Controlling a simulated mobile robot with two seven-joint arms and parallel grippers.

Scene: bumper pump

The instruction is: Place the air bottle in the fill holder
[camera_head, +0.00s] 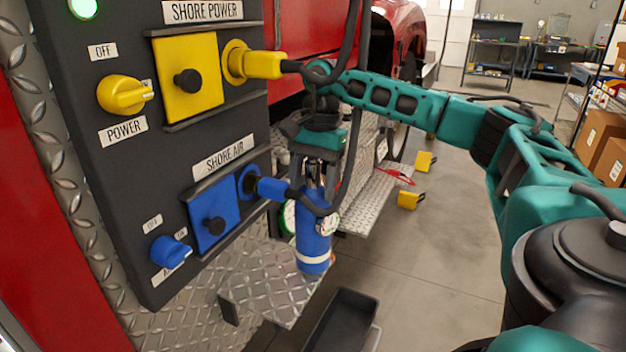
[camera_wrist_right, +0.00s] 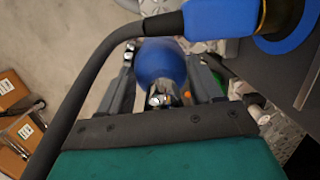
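The air bottle (camera_head: 313,240) is a blue cylinder with a pale band near its base, and it hangs upright below my right gripper (camera_head: 315,182) in the head view. The bottle's base overlaps the right part of a diamond-plate step (camera_head: 262,290); contact is unclear. I cannot clearly make out the fill holder. My left gripper is not in view.
A dark panel at left carries a yellow shore power plug (camera_head: 255,64) and a blue shore air plug (camera_head: 268,188). Their dark hoses hang close to my right gripper. A black tray (camera_head: 340,322) lies below. Yellow chocks (camera_head: 411,200) stand on otherwise open floor.

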